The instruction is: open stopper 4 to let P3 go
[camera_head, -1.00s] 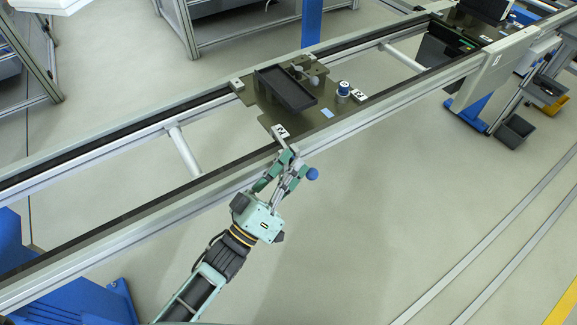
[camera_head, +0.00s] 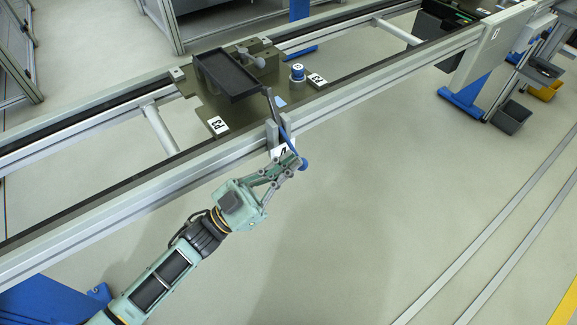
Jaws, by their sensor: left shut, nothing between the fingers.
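Pallet P3 (camera_head: 197,105) is a dark plate on the conveyor with white P3 labels. It carries a black tray (camera_head: 228,76), a grey fixture and a blue-and-white round part (camera_head: 297,72). Stopper 4 (camera_head: 272,134) is a grey block on the near rail, with a white tag partly behind my fingers. Its thin dark-and-blue lever slants up, overlapping the pallet's near edge in the picture. A blue knob (camera_head: 304,165) shows at my fingertips. My left gripper (camera_head: 291,163) is shut and empty beside the knob and tag; contact is unclear. My right gripper is out of view.
The conveyor's near rail (camera_head: 385,91) runs from lower left to upper right. A light panel (camera_head: 493,45) stands beside it at the right, with grey and yellow bins (camera_head: 545,91) near it. The floor in front of the rail is clear.

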